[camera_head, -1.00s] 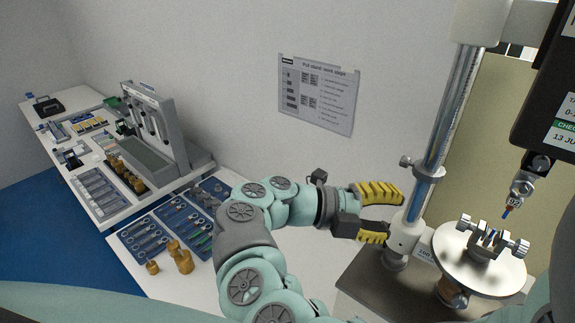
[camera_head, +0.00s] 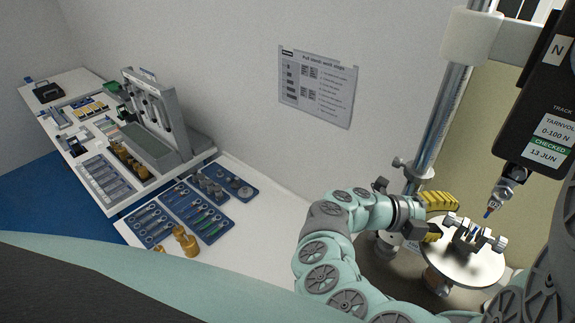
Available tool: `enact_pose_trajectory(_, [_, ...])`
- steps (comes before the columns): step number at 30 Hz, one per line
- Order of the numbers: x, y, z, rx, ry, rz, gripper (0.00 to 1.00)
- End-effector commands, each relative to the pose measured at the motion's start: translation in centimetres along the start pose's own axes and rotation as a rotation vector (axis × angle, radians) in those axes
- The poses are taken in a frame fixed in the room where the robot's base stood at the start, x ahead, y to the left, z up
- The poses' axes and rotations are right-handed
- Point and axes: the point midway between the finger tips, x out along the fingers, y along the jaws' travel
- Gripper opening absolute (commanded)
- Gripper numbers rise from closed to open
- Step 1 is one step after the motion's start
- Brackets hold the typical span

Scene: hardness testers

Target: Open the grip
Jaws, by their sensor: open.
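The small metal grip (camera_head: 474,237), with a screw knob at its right end, sits on a round white plate (camera_head: 465,268) at the lower right. My gripper (camera_head: 448,220) has yellow fingers that stand apart with nothing seen between them. It is just left of the grip, with the upper finger near the grip's upper left in the picture. Whether the fingers touch the grip cannot be told. The grip's left side is partly hidden by my gripper.
A steel column (camera_head: 440,130) rises behind my gripper, close by. The white bench (camera_head: 265,245) has blue tool trays (camera_head: 200,210) and brass weights (camera_head: 188,243) at left. A grey fixture (camera_head: 155,120) stands further back. The bench middle is fairly clear.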

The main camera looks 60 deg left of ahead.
Motion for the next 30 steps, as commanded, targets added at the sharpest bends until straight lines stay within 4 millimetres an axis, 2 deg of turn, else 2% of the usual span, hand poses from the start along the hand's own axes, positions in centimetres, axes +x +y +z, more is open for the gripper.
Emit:
enact_pose_trajectory(6, [1.7,-0.1,-0.1,0.0,0.001,0.0,0.47])
enact_pose_trajectory(16, [1.9,0.1,0.0,0.0,0.0,0.002,0.47])
enact_pose_trajectory(17, [1.9,0.1,0.0,0.0,0.0,0.002,0.52])
enact_pose_trajectory(30, [1.9,0.1,0.0,-0.001,-0.001,0.001,0.06])
